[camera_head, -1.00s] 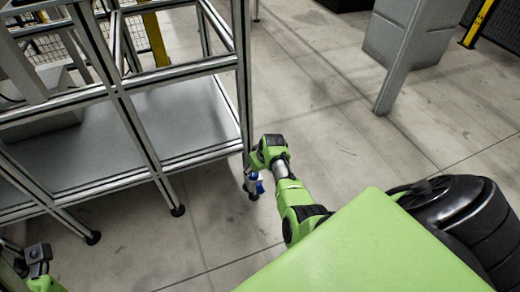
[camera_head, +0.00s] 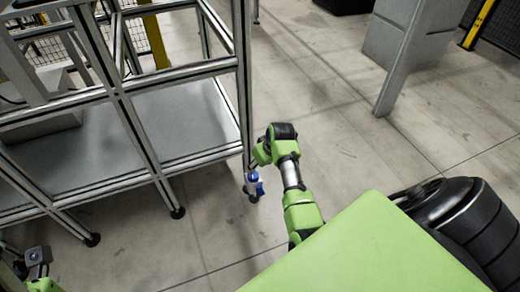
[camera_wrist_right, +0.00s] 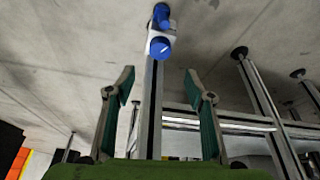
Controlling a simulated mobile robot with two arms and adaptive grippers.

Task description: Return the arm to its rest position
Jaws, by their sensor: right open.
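My right arm reaches from the bottom right in the head view, with its green and black wrist (camera_head: 283,140) beside the corner post of the metal frame. In the right wrist view my right gripper (camera_wrist_right: 157,82) is open. Its two green-padded fingers stand well apart with nothing held between them. The frame post (camera_wrist_right: 152,105) shows in the gap beyond them. In the head view the right fingers cannot be made out. A bit of my left arm (camera_head: 40,262) shows at the bottom left; its gripper does not show.
The aluminium frame (camera_head: 245,80) with a grey shelf (camera_head: 175,120) fills the left. A blue and white part (camera_head: 254,184) is at its corner post; it also shows in the wrist view (camera_wrist_right: 160,46). A grey column (camera_head: 402,55) stands at the back right. Floor between is clear.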

